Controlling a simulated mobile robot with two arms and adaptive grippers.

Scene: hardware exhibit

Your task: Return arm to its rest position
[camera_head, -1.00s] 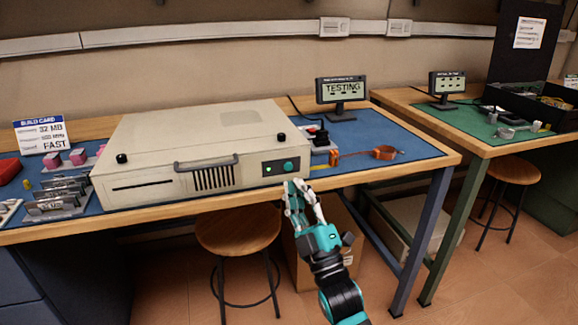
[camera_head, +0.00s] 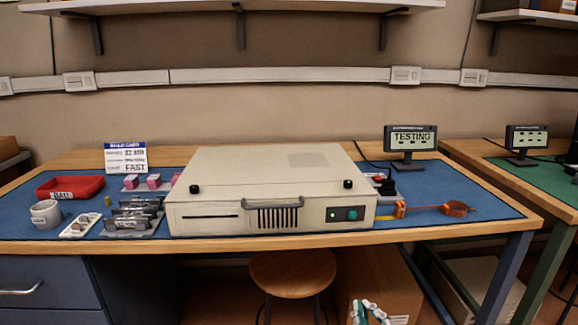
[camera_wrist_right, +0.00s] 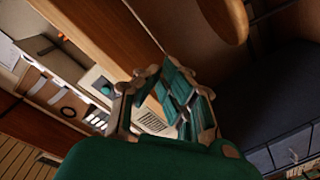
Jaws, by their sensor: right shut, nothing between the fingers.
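My right gripper (camera_head: 368,312) shows only in part at the bottom edge of the head view, low in front of the bench. It also shows in the right wrist view (camera_wrist_right: 170,85), where its fingers are shut with nothing held. It is apart from the beige computer case (camera_head: 270,190), which lies flat on the blue mat. The case has a lit green light and a round green button on its front right. My left gripper is not in view.
The bench's wooden front edge (camera_head: 300,240) lies above my right gripper. A stool (camera_head: 293,274) and a cardboard box (camera_head: 385,285) stand under the bench. A monitor (camera_head: 410,140) reading TESTING stands behind the case. A red bin (camera_head: 70,187) and small parts lie left.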

